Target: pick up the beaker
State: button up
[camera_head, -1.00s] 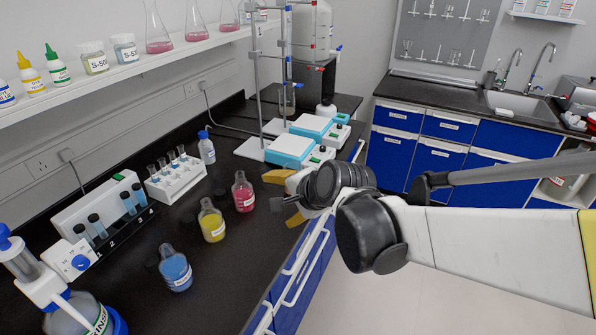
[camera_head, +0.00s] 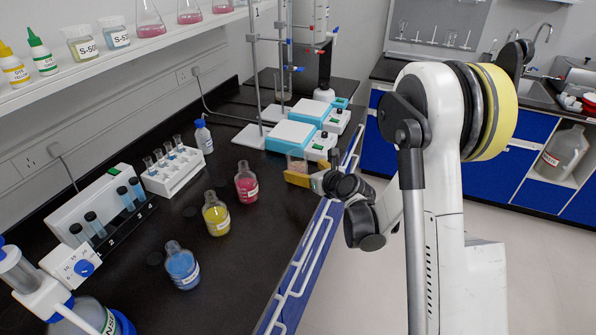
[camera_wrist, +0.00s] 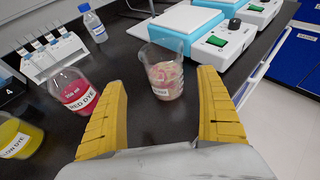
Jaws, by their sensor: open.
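A clear glass beaker (camera_wrist: 163,72) with a pinkish, mottled filling stands upright on the black bench in the wrist view. In the head view the beaker (camera_head: 297,161) shows just behind my gripper (camera_head: 300,178), its lower part hidden by a yellow finger. My gripper in the wrist view (camera_wrist: 162,88) is open, with one yellow finger on each side of the picture. The beaker stands ahead, at or just beyond the fingertips and between them in the picture, with a gap on both sides. Neither finger visibly touches it.
The red dye bottle (camera_wrist: 76,93) stands left of my left finger, with the yellow dye bottle (camera_head: 216,215) and blue bottle (camera_head: 181,267) farther along. White-and-blue hotplates (camera_head: 291,135) with stands are behind the beaker. A tube rack (camera_head: 177,172) stands left. The bench edge lies close right.

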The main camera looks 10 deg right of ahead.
aim_at(302, 166)
jog(key=x, duration=0.2)
jog(key=b+x, duration=0.1)
jog(key=x, duration=0.1)
jog(key=b+x, duration=0.1)
jog(key=x, duration=0.1)
jog(key=shift+w+d+r, duration=0.1)
jog(key=shift+d, duration=0.25)
jog(key=shift+w+a, duration=0.1)
jog(key=shift+w, duration=0.3)
jog(key=c, duration=1.5)
jog(key=shift+r, duration=0.1)
jog(key=shift+r+p, duration=0.5)
jog(key=shift+r, duration=0.55)
jog(key=shift+r+p, duration=0.45)
jog(key=shift+r, duration=0.5)
jog(key=shift+s+d+r+p, duration=0.75)
jog(key=shift+d+r, duration=0.4)
jog(key=shift+d, duration=0.6)
jog(key=shift+s+d+r+p, duration=0.55)
jog(key=shift+s+d+r, duration=0.5)
jog(key=shift+d, duration=0.65)
jog(key=shift+s+d+r+p, duration=0.7)
jog(key=shift+d+r, duration=0.5)
jog(key=shift+d, duration=0.55)
